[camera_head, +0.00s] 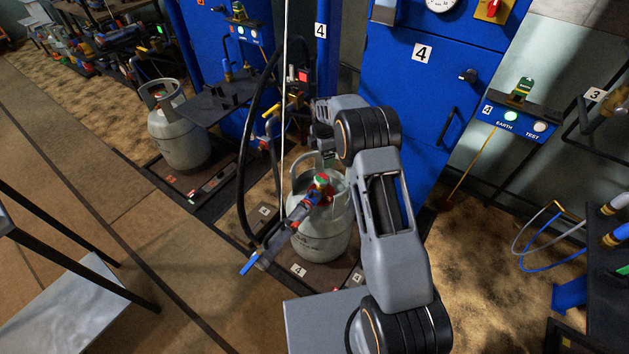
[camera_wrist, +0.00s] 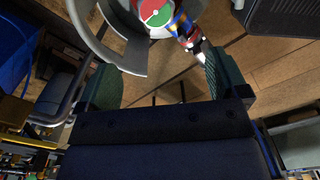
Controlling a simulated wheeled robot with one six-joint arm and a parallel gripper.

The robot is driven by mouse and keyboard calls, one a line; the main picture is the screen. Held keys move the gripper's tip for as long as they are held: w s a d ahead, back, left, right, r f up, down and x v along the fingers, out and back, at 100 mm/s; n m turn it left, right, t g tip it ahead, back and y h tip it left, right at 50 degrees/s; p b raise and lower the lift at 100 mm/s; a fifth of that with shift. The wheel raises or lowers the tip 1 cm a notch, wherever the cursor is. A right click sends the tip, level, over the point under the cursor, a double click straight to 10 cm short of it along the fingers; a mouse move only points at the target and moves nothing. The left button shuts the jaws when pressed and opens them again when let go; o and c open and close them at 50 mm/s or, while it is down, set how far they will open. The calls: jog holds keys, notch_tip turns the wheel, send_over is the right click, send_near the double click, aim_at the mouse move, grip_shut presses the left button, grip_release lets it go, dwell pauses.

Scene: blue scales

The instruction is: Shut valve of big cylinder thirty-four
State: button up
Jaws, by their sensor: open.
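A big grey-green cylinder (camera_head: 322,241) stands on a scale platform marked 4, in front of blue cabinet 4; its own number is too small to read. Its red and green valve (camera_head: 321,184) is at the top, inside the collar, with a blue-handled filling head attached towards the lower left. My gripper (camera_head: 322,146) is above and just behind the valve in the head view, partly hidden by my arm. In the wrist view my gripper (camera_wrist: 160,82) is open and empty. The valve's round red and green face (camera_wrist: 155,12) lies beyond the fingertips, at the top edge, partly cut off.
Another grey cylinder (camera_head: 181,138) stands on a scale to the left. A black hose (camera_head: 243,170) hangs left of the nearer cylinder. An EARTH and TEST box (camera_head: 519,118) is at the right. A metal table (camera_head: 75,305) stands at lower left; floor between is open.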

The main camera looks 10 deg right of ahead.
aim_at(321, 178)
jog(key=f+n, duration=0.1)
jog(key=f, duration=0.3)
jog(key=f+n, duration=0.1)
jog(key=f, duration=0.3)
jog(key=f+n+b, duration=0.1)
jog(key=f, duration=0.4)
jog(key=shift+w+a+n, duration=0.1)
jog(key=shift+w+n, duration=0.1)
jog(key=shift+n, duration=0.2)
jog(key=shift+f, duration=0.1)
jog(key=c, duration=0.9)
